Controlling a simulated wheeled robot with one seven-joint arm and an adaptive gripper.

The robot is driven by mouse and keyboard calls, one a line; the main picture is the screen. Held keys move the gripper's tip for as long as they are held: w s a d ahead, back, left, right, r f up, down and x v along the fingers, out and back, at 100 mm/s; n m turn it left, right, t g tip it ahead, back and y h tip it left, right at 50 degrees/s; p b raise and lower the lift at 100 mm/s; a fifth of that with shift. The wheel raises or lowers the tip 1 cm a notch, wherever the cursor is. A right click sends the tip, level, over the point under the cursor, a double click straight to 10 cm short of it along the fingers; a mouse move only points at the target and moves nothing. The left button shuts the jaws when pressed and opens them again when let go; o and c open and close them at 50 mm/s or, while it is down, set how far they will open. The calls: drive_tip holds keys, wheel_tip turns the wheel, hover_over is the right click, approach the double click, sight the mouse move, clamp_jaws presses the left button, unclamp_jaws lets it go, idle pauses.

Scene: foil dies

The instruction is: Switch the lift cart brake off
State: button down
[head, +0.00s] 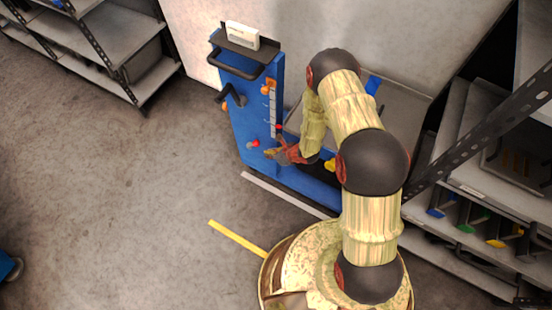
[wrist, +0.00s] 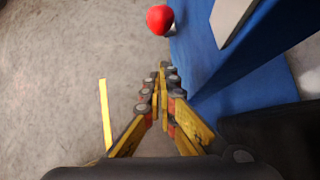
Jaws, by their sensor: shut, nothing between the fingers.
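The blue lift cart (head: 246,118) stands upright left of my arm, with a black handle (head: 236,62) near its top. A red ball knob (head: 254,143) sits low on its panel; it also shows at the top of the wrist view (wrist: 160,19), on a short pale stem. I cannot tell for sure that this knob is the brake. My gripper (head: 268,153) is close by the knob, on its lower right. In the wrist view my gripper (wrist: 163,72) is shut and empty, its tips apart from the knob and beside the blue cart body (wrist: 200,65).
A white box (head: 243,36) lies on the cart's top. A dark lever (head: 234,97) and an orange part (head: 269,88) are on the panel. Shelves (head: 470,150) stand at the right. A yellow floor strip (head: 237,239) lies on open floor at the left.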

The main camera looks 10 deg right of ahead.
drive_tip(key=shift+w+a+r, duration=0.7)
drive_tip(key=shift+w, duration=0.15)
drive_tip(key=shift+r, duration=0.1)
